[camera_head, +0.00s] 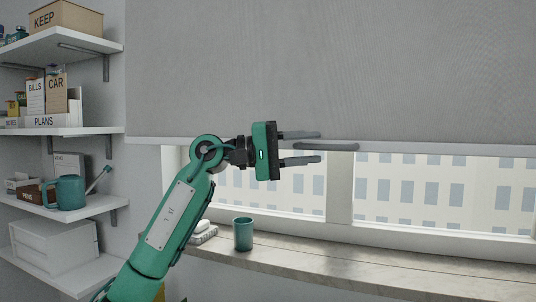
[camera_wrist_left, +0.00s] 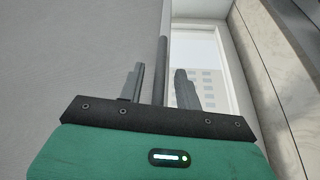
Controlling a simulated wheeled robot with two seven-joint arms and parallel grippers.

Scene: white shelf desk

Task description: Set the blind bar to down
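The grey window blind (camera_head: 330,70) hangs over the upper window, with its pale bottom edge (camera_head: 440,148) above a strip of uncovered glass. A dark grey bar handle (camera_head: 328,146) sits at the blind's bottom edge; it also shows in the left wrist view (camera_wrist_left: 161,62). My left gripper (camera_head: 302,147) is open, one finger above and one below the bar's near end. In the left wrist view the fingers (camera_wrist_left: 158,85) stand apart on both sides of the bar; I cannot tell whether either touches it. My right gripper is not in view.
A teal cup (camera_head: 243,234) and a small white stack (camera_head: 202,235) stand on the windowsill (camera_head: 350,270). The sill right of the cup is clear.

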